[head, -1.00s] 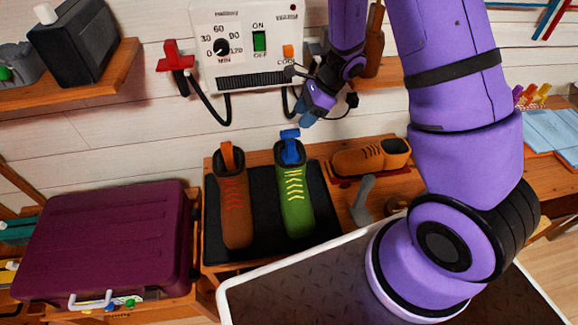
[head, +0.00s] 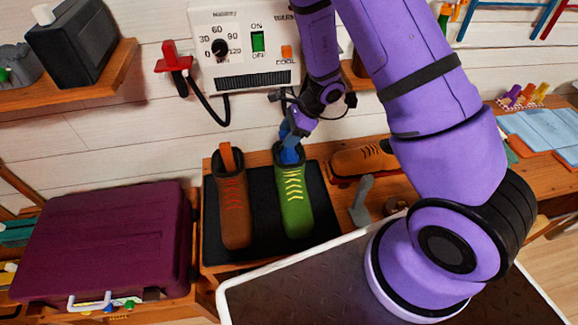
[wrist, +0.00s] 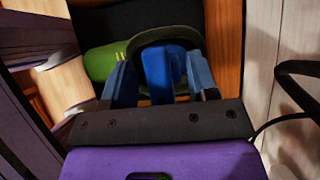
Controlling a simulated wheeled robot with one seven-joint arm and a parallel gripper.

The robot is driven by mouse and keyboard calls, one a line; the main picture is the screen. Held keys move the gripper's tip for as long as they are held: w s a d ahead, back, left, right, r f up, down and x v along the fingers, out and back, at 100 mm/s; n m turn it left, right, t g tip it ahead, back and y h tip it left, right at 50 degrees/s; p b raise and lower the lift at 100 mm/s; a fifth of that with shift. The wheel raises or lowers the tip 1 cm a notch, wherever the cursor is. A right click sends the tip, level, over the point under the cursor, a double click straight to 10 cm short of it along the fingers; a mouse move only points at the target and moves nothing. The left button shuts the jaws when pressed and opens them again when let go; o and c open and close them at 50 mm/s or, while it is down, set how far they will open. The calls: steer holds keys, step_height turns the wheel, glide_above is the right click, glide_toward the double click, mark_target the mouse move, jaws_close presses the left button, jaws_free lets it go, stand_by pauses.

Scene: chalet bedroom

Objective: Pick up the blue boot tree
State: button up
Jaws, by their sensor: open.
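The blue boot tree (head: 290,154) stands in the opening of the green boot (head: 294,200), which has yellow laces. In the wrist view the blue boot tree (wrist: 162,70) sits between my two blue-grey fingers, with the dark boot collar behind it. My gripper (head: 291,136) is open, pointing down just above the green boot, its fingers on either side of the boot tree's top. Small gaps show beside the boot tree. The gripper hides much of the boot tree's top in the head view. The green boot's side (wrist: 102,62) shows in the wrist view.
A brown boot with an orange boot tree (head: 232,195) stands left on the same black mat (head: 264,250). A brown shoe (head: 358,160) lies to the right, near a grey tool (head: 362,200). A wall control box (head: 245,50) with a cable is behind. A maroon case (head: 105,240) is far left.

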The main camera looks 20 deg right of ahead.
jaws_close()
steer(key=shift+r, duration=0.15)
